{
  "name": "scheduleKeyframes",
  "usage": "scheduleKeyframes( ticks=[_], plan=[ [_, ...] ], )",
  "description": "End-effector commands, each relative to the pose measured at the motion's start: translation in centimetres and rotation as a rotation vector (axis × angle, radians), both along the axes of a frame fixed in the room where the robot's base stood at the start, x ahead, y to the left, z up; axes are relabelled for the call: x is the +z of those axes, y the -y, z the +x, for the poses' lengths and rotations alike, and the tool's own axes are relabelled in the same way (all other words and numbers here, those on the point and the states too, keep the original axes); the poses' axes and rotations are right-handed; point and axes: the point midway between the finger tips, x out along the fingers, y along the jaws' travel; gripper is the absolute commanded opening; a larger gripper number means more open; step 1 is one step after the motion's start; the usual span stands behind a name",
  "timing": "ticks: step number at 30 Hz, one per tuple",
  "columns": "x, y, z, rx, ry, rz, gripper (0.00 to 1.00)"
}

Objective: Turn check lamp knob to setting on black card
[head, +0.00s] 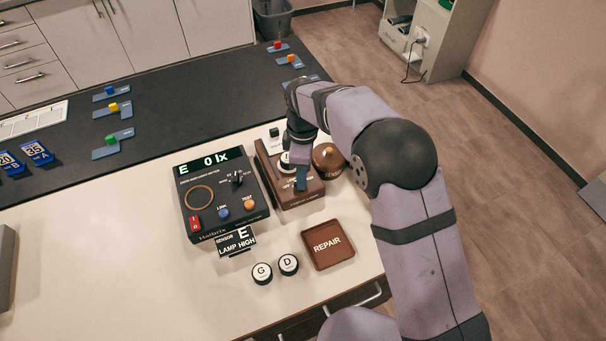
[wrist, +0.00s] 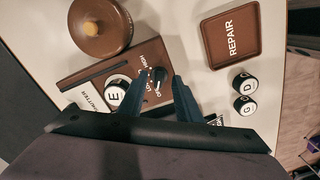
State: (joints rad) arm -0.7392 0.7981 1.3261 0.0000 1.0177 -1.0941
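The black card (head: 236,241) stands in front of the meter box in the head view and reads "SENSOR E, LAMP HIGH". The check lamp knob (wrist: 156,79) is a small dark knob on the brown unit (wrist: 92,73) in the wrist view, with tiny setting words around it. My gripper (wrist: 159,77) is open, its two dark fingers apart on either side of the knob, with gaps showing. I cannot tell its exact height over the knob or which setting the knob points at. In the head view my gripper (head: 301,184) hides the knob.
A white E sensor (wrist: 115,92) sits on the brown unit. The meter box (head: 221,193) reads "E 0 lx". The REPAIR tray (head: 327,245) and sensors G (head: 262,273) and D (head: 288,264) are in front.

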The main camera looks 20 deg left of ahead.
Motion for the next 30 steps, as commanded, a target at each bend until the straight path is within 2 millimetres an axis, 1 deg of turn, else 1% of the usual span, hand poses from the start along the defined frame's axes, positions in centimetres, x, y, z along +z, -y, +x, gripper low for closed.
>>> scheduleKeyframes(
  ticks=[3, 7, 17, 18, 21, 30],
  plan=[
    [-1.2, 0.1, 0.0, 0.0, -0.003, -0.002, 0.31],
    [-2.0, 0.0, 0.0, -0.001, -0.001, -0.001, 0.31],
    [-2.3, 0.0, 0.0, -0.001, 0.0, 0.0, 0.31],
    [-2.3, 0.0, 0.0, -0.001, 0.0, 0.0, 0.22],
    [-2.3, 0.0, 0.0, -0.001, 0.0, 0.0, 0.0],
    [-2.3, 0.0, 0.0, -0.012, 0.0, 0.0, 0.0]
  ],
)
